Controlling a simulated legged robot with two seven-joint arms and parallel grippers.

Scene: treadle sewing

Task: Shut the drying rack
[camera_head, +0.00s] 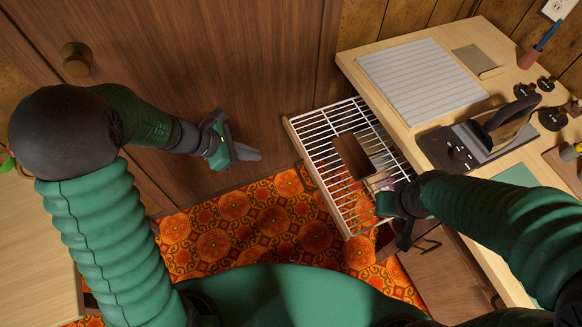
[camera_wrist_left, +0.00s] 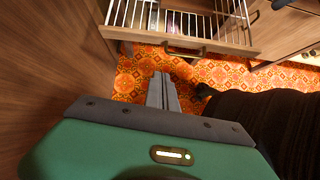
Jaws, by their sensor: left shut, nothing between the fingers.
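The drying rack (camera_head: 318,150) is a white wire grid pulled out to the left from under the worktable, above the patterned floor. In the left wrist view its long outer rail (camera_wrist_left: 180,40) crosses the top, with wires behind it. My left gripper (camera_head: 257,154) is shut and empty, left of the rack and apart from it; its closed fingers (camera_wrist_left: 164,78) point toward the rail. My right gripper (camera_head: 384,198) is over the near right part of the rack, covering some of it. Its fingertips are not clear, and I cannot tell whether it touches the wires.
The worktable (camera_head: 370,60) carries a striped pad (camera_head: 422,75), an iron (camera_head: 505,118) and small dark round items. A brown wooden door with a round knob (camera_head: 77,58) stands behind my left arm. Orange patterned floor (camera_head: 240,225) is open left of the rack.

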